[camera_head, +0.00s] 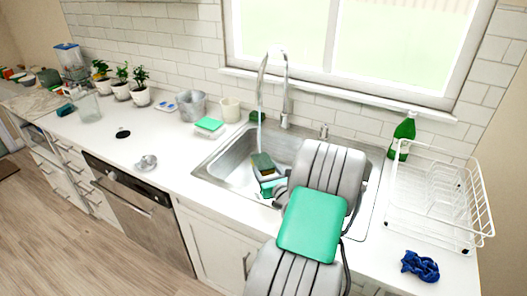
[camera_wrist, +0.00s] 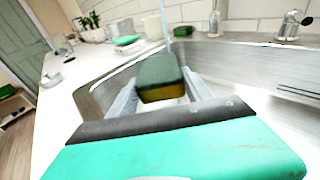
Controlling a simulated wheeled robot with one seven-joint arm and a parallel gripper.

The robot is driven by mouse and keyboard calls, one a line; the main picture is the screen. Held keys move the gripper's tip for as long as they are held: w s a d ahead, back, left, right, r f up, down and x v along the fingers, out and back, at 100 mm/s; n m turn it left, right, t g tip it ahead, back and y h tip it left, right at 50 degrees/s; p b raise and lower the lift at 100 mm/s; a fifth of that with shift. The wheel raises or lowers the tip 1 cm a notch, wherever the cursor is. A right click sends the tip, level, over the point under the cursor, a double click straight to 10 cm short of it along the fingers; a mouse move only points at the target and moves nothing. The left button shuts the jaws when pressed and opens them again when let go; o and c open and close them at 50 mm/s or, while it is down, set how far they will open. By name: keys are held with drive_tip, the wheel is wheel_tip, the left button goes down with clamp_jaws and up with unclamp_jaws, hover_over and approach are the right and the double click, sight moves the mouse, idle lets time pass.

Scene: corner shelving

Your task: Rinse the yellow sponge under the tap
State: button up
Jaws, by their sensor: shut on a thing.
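The yellow sponge with a dark green top (camera_head: 262,162) is over the sink basin (camera_head: 217,167); it also shows in the wrist view (camera_wrist: 160,75). My gripper (camera_wrist: 161,92) is shut on the sponge, one finger on each side. In the head view my gripper (camera_head: 267,181) is partly hidden by my arm. The tall curved tap (camera_head: 286,88) is running. Its water stream (camera_head: 259,112) comes down at the sponge's far side. The wrist view shows the stream (camera_wrist: 165,22) just behind the sponge's top; I cannot tell whether it hits the sponge.
A white dish rack (camera_head: 437,200), a green bottle (camera_head: 404,135) and a blue cloth (camera_head: 420,266) are right of the sink. A green-topped sponge (camera_head: 209,124), a metal pot (camera_head: 191,105) and a cup (camera_head: 230,111) stand left. The counter at front left is mostly clear.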

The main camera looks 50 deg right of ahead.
drive_tip(key=s+a+r+p, duration=0.1)
drive_tip(key=r+p, duration=0.1)
drive_tip(key=s+a+r+p, duration=0.2)
drive_tip(key=shift+s+a+r, duration=0.1)
drive_tip(key=shift+s+a, duration=0.1)
drive_tip(key=shift+a, duration=0.1)
idle(0.3)
idle(0.4)
